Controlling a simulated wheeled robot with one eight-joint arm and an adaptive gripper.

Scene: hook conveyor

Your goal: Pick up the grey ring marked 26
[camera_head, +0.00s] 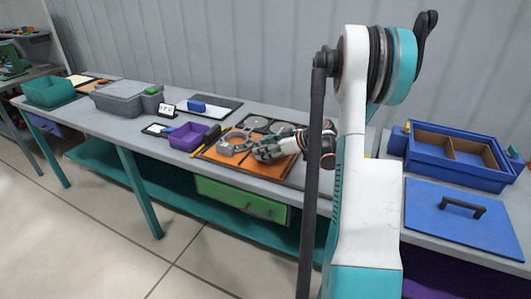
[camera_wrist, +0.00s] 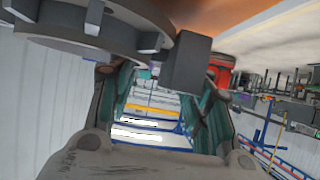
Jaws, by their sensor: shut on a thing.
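A grey ring (camera_head: 222,146) lies over the orange mat (camera_head: 243,164) on the long bench in the head view. My gripper (camera_head: 262,153) is at its right side, low over the mat. In the wrist view a large grey ring with block-like lugs (camera_wrist: 85,38) fills the upper left. One grey block (camera_wrist: 184,62) at its edge sits between the fingers of my gripper (camera_wrist: 160,100), which is shut on it. I cannot read the number 26 in either view. I cannot tell whether the ring touches the mat.
Grey round parts (camera_head: 283,128) lie behind my gripper on dark squares. A purple bin (camera_head: 187,142) and a lidded grey box (camera_head: 118,98) stand to the left. A blue divided crate (camera_head: 450,178) and a blue lid with handle (camera_head: 440,225) are on the right bench.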

